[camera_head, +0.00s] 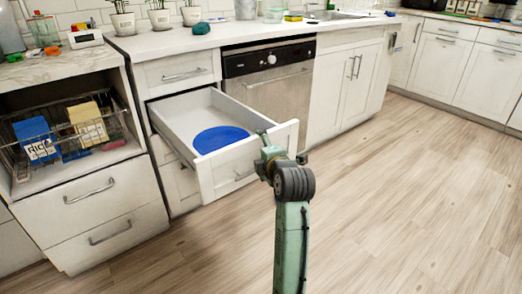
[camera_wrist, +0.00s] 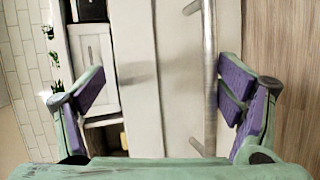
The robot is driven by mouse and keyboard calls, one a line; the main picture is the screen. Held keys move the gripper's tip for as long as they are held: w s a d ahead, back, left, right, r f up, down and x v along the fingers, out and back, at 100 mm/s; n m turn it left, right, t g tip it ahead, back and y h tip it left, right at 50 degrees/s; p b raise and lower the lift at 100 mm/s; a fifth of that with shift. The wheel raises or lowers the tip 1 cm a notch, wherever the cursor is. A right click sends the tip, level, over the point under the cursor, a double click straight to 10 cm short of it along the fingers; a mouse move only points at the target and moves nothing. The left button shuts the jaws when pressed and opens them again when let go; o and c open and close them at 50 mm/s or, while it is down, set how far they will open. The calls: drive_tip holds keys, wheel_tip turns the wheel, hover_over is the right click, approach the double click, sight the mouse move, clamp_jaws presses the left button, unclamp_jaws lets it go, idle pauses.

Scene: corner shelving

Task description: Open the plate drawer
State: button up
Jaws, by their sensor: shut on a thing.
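The plate drawer (camera_head: 218,179) is pulled out from the cabinet left of the dishwasher, with a blue plate (camera_head: 221,138) lying inside. Its front panel is white with a metal bar handle (camera_head: 245,174). My gripper (camera_head: 276,150) is at the right end of the drawer front and covers part of it. In the wrist view, the purple-padded fingers of my gripper (camera_wrist: 165,92) stand wide apart on either side of the drawer front (camera_wrist: 178,65) and handle (camera_wrist: 209,85). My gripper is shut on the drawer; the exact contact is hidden.
A dishwasher (camera_head: 275,92) stands right of the drawer. At the left, a cabinet (camera_head: 90,215) holds a wire basket (camera_head: 115,105) with boxes. Potted plants (camera_head: 158,15) stand on the counter (camera_head: 170,42). The wooden floor (camera_head: 400,190) at the right is clear.

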drive_tip(key=s+r, duration=0.2)
drive_tip(key=r, duration=0.1)
drive_tip(key=shift+s+d+t, duration=0.2)
drive_tip(key=shift+s+t, duration=0.1)
drive_tip(key=shift+c, duration=0.6)
drive_tip(key=shift+s+r, duration=0.4)
drive_tip(key=shift+s, duration=0.4)
drive_tip(key=c, duration=0.7)
drive_tip(key=shift+f+p+v, duration=0.15)
drive_tip(key=shift+f+v, duration=0.1)
drive_tip(key=shift+v, duration=0.85)
drive_tip(key=shift+f+p+v, duration=0.1)
drive_tip(key=shift+f+v, duration=0.15)
drive_tip(key=shift+v, duration=0.85)
drive_tip(key=shift+f+p+v, duration=0.15)
drive_tip(key=shift+f+v, duration=0.1)
drive_tip(key=shift+v, duration=0.9)
drive_tip(key=shift+s+d, duration=0.15)
